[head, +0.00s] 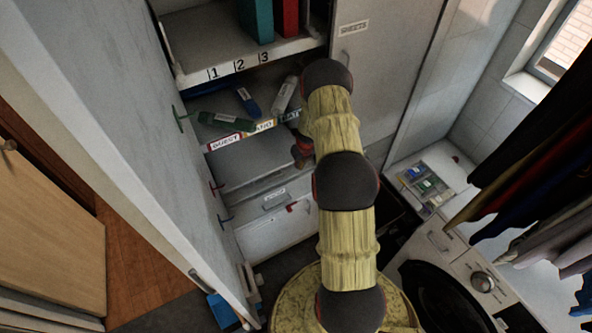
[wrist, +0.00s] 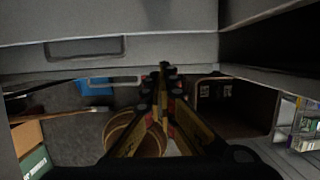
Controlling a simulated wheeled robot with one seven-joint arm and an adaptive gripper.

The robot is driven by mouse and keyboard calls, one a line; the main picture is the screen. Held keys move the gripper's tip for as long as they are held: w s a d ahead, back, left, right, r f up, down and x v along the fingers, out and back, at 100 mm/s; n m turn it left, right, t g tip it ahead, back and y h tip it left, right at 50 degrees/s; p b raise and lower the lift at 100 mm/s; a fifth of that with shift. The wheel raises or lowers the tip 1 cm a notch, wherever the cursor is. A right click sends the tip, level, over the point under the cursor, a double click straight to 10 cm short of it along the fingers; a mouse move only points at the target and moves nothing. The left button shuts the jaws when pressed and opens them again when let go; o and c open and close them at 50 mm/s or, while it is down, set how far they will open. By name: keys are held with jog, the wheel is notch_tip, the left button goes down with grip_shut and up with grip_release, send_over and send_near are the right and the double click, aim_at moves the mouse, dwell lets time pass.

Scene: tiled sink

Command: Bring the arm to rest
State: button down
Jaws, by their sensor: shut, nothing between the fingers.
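My arm reaches forward from the bottom of the head view toward the open cabinet. My gripper (head: 301,151) shows only in part there, dark and reddish beside the arm, in front of the cabinet's lower shelf. In the wrist view my gripper (wrist: 162,75) has its fingers together in the middle of the picture, shut and empty. Grey drawer fronts (wrist: 100,48) lie close beyond the fingertips. I cannot tell whether the fingers touch them.
The cabinet's upper shelf (head: 190,75) is numbered; a lower shelf holds a green bottle (head: 225,121) and others. An open grey door (head: 110,110) stands left. A washing machine (head: 445,285), a tray (head: 425,183) and hanging clothes (head: 545,160) are right. A dark bin (wrist: 235,105) stands below.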

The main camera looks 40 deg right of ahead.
jog(key=v, duration=0.5)
jog(key=shift+s+r, duration=0.2)
jog(key=shift+r, duration=0.15)
